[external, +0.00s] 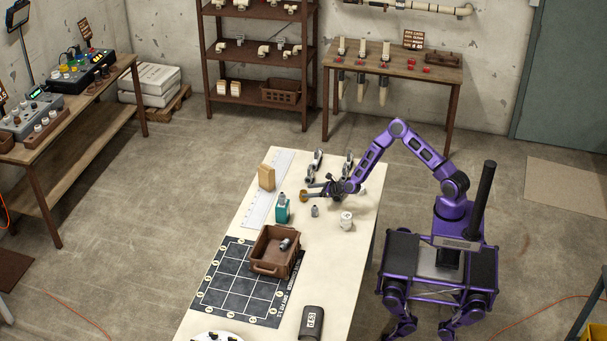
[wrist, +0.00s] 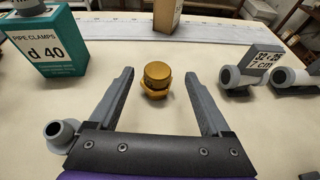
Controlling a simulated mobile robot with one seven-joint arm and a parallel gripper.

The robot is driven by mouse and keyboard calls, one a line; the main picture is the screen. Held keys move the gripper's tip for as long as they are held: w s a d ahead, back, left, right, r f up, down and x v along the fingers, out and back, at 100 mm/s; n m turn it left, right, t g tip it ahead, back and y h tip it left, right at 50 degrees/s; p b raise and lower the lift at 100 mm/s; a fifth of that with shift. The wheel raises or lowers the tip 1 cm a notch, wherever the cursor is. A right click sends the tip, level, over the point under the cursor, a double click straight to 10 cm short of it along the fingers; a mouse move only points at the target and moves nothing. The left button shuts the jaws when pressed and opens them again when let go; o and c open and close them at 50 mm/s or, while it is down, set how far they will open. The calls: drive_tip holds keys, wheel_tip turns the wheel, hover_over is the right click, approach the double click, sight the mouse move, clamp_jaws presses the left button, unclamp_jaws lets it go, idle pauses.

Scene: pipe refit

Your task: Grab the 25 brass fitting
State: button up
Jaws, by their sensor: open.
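The brass fitting (wrist: 156,80) is a gold-coloured piece with a round cap over a wider nut-like base. It stands on the table ahead of my gripper (wrist: 160,76), centred between the two fingers near their tips. The fingers are apart and do not touch it. In the external view, the brass fitting (external: 304,196) shows small at the left of my gripper (external: 312,190), near the far end of the cream table (external: 345,270). No number is readable on the fitting.
A teal pipe clamps box (wrist: 50,45) stands left, with a grey fitting (wrist: 62,133) beside the left finger. Grey-white pipe fittings and a "32 + 25" label (wrist: 265,65) are at right. A brown crate (external: 268,267) stands nearer.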

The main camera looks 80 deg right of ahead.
sight(303, 192)
drive_tip(key=x, duration=0.4)
drive_tip(key=shift+a+f, duration=0.15)
drive_tip(key=shift+s, duration=0.1)
drive_tip(key=shift+c, duration=0.4)
clamp_jaws()
